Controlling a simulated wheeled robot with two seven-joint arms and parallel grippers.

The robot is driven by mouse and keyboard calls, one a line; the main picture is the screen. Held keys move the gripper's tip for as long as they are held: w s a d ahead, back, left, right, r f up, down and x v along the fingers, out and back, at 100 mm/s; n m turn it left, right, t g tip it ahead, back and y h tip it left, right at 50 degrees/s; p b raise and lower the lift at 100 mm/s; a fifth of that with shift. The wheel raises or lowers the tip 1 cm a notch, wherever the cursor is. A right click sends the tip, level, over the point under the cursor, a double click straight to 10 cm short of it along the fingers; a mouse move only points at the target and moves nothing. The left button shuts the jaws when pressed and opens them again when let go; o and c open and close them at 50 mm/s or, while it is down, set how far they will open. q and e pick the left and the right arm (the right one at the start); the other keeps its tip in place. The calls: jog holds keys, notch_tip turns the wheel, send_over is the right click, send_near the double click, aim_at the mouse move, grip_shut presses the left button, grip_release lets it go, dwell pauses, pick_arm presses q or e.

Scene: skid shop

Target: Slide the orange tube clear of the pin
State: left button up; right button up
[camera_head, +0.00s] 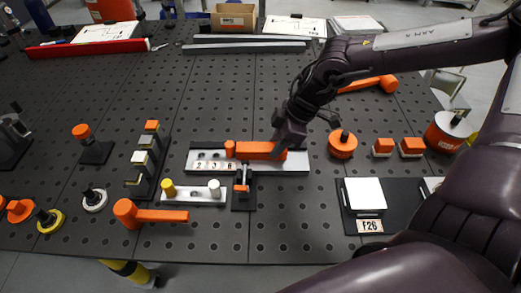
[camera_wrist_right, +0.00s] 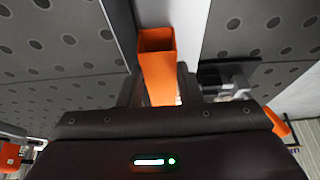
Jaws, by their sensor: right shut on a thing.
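The orange tube (camera_head: 259,150) lies level along a light grey plate (camera_head: 298,161) in the middle of the table. My right gripper (camera_head: 284,146) is shut on the tube near its right end. In the right wrist view the square, hollow tube (camera_wrist_right: 158,62) sits between the fingers, with one open end facing up the picture. A short orange block (camera_head: 230,148) stands at the tube's left end; I cannot tell whether they touch. The pin is not seen apart from the tube. My left gripper is not in view.
A small black stand with an orange top (camera_head: 241,188) is just in front of the plate. A grey bar with yellow and white pegs (camera_head: 190,196) and an orange mallet (camera_head: 150,214) lie front left. An orange round pot (camera_head: 342,145) and small orange blocks (camera_head: 383,147) stand right.

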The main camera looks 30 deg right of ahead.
jog(key=shift+s+d+r+p, duration=0.1)
jog(key=shift+s+d+p, duration=0.25)
jog(key=shift+d, duration=0.25)
jog(key=shift+s+d, duration=0.15)
jog(key=shift+d, duration=0.15)
jog(key=shift+s+d+p, duration=0.4)
jog(key=shift+d+p, duration=0.15)
jog(key=shift+d, duration=0.1)
jog(key=o, duration=1.2)
